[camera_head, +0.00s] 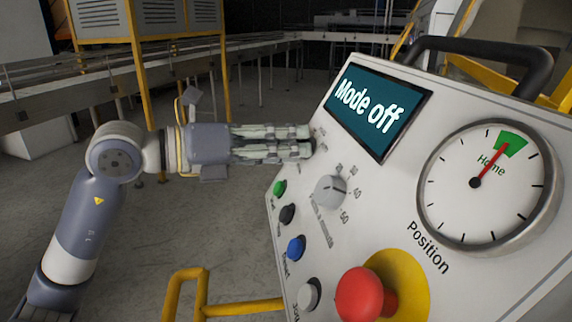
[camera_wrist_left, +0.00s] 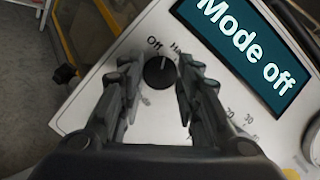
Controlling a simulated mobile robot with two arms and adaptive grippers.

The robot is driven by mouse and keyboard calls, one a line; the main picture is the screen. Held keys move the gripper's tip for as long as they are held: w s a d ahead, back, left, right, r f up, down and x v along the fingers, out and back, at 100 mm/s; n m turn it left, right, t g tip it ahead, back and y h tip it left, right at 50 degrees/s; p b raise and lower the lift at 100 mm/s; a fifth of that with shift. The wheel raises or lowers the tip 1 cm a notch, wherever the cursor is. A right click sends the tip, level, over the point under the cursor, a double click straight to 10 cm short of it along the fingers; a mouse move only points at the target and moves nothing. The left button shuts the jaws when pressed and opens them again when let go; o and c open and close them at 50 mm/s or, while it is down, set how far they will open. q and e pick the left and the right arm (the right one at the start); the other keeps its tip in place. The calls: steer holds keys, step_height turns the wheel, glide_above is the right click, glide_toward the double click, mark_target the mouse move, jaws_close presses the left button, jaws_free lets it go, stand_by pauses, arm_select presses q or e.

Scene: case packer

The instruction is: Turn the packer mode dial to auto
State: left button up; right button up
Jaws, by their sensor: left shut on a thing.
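The mode dial (camera_wrist_left: 158,73) is a round black knob on the white control panel (camera_wrist_left: 80,105). A small white mark shows at its top, below the label "Off"; a second label, starting "Ha", is partly cut off by a finger. Any auto label is hidden or unreadable. My left gripper (camera_wrist_left: 158,80) has its fingers on either side of the dial and is shut on it. In the head view the left gripper (camera_head: 308,141) reaches the panel's left edge and hides most of the dial. The screen (camera_head: 377,110) reads "Mode off". My right gripper is not in view.
Below the gripper are a grey numbered knob (camera_head: 331,190), a green button (camera_head: 280,188), a black button (camera_head: 287,214), a blue button (camera_head: 296,248) and a red mushroom button (camera_head: 360,294). A round Position gauge (camera_head: 490,184) is at right. A yellow rail (camera_head: 187,290) stands below left.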

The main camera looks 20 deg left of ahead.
arm_select(q)
steer(key=m+b, duration=0.1)
steer(key=m, duration=0.1)
steer(key=m+g+h+b, duration=0.1)
steer(key=m, duration=0.1)
steer(key=m+g+h+b, duration=0.1)
steer(key=m, duration=0.1)
steer(key=shift+w+a+f+b, duration=0.15)
steer(key=shift+w+f+b, duration=0.1)
steer(key=shift+b, duration=0.15)
steer(key=m+g+h+b, duration=0.1)
steer(key=m+g, duration=0.1)
steer(key=m, duration=0.2)
steer(key=shift+w+a+r+m, duration=0.1)
steer(key=shift+m, duration=0.3)
steer(key=m+g, duration=0.1)
steer(key=m, duration=0.2)
steer(key=shift+w+r+g+h+b, duration=0.1)
steer(key=shift+w+g+h+b, duration=0.05)
steer(key=shift+g+h+b, duration=0.2)
steer(key=shift+w+m+g+p, duration=0.15)
steer(key=shift+m+g, duration=0.55)
steer(key=shift+m, duration=0.7)
steer(key=shift+m+g+p, duration=0.15)
steer(key=shift+m+g, duration=0.5)
steer(key=shift+m, duration=0.75)
steer(key=o, duration=1.1)
steer(key=shift+a+r, duration=0.1)
